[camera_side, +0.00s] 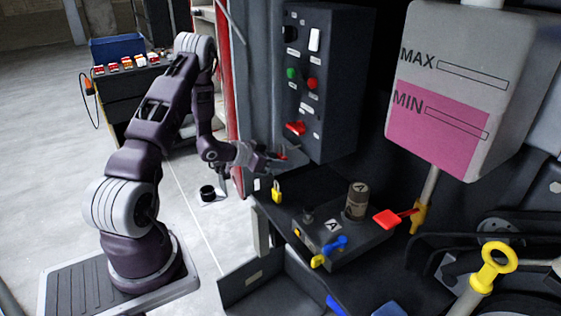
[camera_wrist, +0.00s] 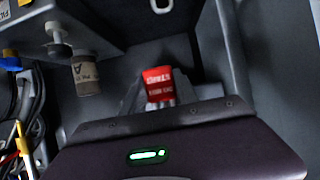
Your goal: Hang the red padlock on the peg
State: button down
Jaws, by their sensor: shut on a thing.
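My gripper (camera_side: 283,157) is shut on the red padlock (camera_wrist: 158,83). In the side view only a small bit of red shows at the fingertips, just below the dark control box. I cannot clearly pick out the peg. A short pale stem with a round end (camera_wrist: 58,42) shows at upper left in the wrist view, apart from the padlock, but I cannot tell whether it is the peg.
The control box (camera_side: 325,85) with a red handle (camera_side: 296,128) is close above my gripper. A yellow padlock (camera_side: 277,191) is below it. A dark box marked A (camera_side: 340,238) carries a brownish cylinder (camera_side: 356,201), with a red tag (camera_side: 387,219) beside it.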

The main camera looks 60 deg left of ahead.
jog(key=shift+w, duration=0.3)
dwell(0.4)
jog(key=shift+w, duration=0.6)
jog(key=shift+w, duration=0.1)
jog(key=shift+w+f, duration=0.1)
jog(key=shift+w, duration=0.65)
jog(key=shift+w+f, duration=0.25)
jog(key=shift+w, duration=0.15)
dwell(0.6)
jog(key=shift+f, duration=0.35)
